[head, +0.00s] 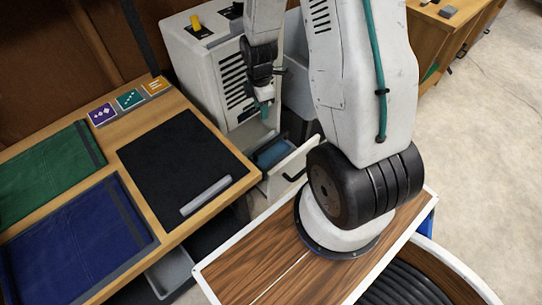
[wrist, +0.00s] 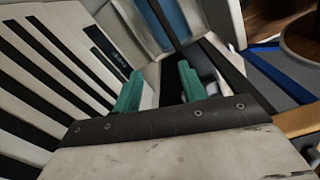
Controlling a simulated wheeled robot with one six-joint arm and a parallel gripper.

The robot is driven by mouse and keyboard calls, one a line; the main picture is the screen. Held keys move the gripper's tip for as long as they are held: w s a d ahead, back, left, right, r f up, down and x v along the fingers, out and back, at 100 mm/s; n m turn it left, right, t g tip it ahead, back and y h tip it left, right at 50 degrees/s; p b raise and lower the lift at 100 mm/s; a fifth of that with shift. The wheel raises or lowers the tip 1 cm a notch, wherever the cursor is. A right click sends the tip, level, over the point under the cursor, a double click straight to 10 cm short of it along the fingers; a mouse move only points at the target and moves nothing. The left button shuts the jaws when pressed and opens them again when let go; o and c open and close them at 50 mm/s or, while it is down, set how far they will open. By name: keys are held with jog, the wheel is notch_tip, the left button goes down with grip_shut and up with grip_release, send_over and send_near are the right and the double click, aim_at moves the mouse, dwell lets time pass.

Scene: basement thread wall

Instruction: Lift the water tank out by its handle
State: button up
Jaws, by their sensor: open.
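The water tank (head: 292,164) appears to be the pale, drawer-like box standing partly out of the low front of the grey-white machine (head: 215,62). Blue shows inside it, and a dark handle (head: 296,172) is on its outer face. In the wrist view, blue (wrist: 178,18) shows between pale walls at the top, beyond the fingertips. My gripper (head: 264,108) is above the tank, beside the machine's vented side, and apart from the tank. Its two teal fingers (wrist: 159,84) are spread with nothing held between them. I cannot clearly make out the handle in the wrist view.
The machine's black vent slats (wrist: 60,65) are close left of my fingers. A wooden table (head: 180,100) with a black mat (head: 180,160), a grey bar (head: 206,195) and green and blue cloths stands left. A grey bin (head: 170,272) is below. Open floor lies right.

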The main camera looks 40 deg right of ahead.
aim_at(271, 141)
jog(key=f+n, duration=0.1)
jog(key=f, duration=0.3)
jog(key=s+d+f+n, duration=0.1)
jog(key=f, duration=0.3)
jog(key=s+d+f+n, duration=0.1)
jog(key=f, duration=0.3)
jog(key=shift+d+f+n, duration=0.15)
jog(key=shift+d+n, duration=0.05)
jog(key=shift+n, duration=0.1)
jog(key=shift+d+f, duration=0.15)
jog(key=shift+f, duration=3.75)
jog(key=shift+w, duration=0.1)
grip_shut()
